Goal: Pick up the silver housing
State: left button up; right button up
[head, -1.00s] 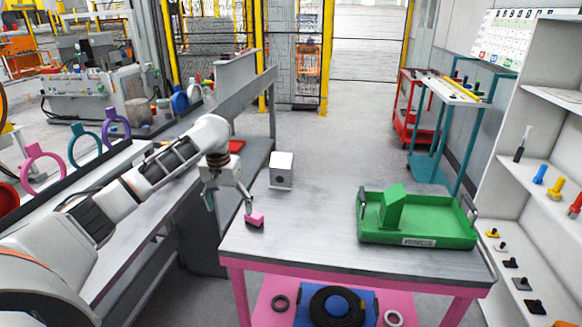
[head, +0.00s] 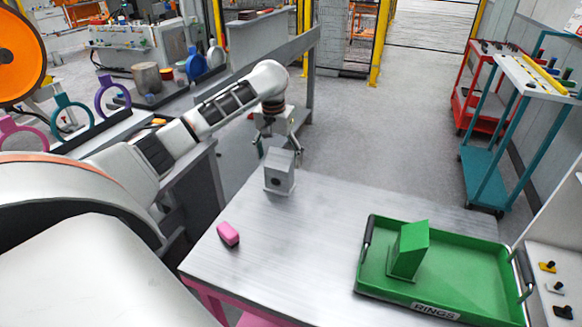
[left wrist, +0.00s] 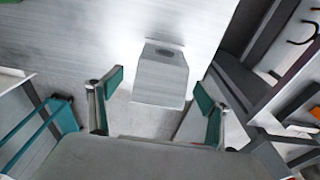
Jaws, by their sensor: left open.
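The silver housing (head: 279,172) is a grey block with a dark round hole in its front face. It stands upright near the far left edge of the table (head: 330,235). My left gripper (head: 277,146) is open, behind and above the housing in the head view. In the left wrist view the housing (left wrist: 161,76) shows ahead, between the lines of the two spread green fingers (left wrist: 158,98). No contact shows, and the fingertips are partly hidden behind the housing in the head view. My right gripper is not in view.
A pink block (head: 228,234) lies at the table's left edge. A green tray (head: 470,302) marked RINGS, with a green block (head: 408,250) in it, stands at the right. A teal cart (head: 487,178) is beyond. The table's middle is clear.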

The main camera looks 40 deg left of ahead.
aim_at(279, 174)
pick_arm(q)
jog(key=shift+f, duration=1.45)
jog(key=shift+w+a+f, duration=0.15)
jog(key=shift+f, duration=1.05)
jog(key=shift+w+a+f, duration=0.1)
jog(key=shift+w+f, duration=0.05)
jog(key=shift+f, duration=1)
jog(key=c, duration=1.3)
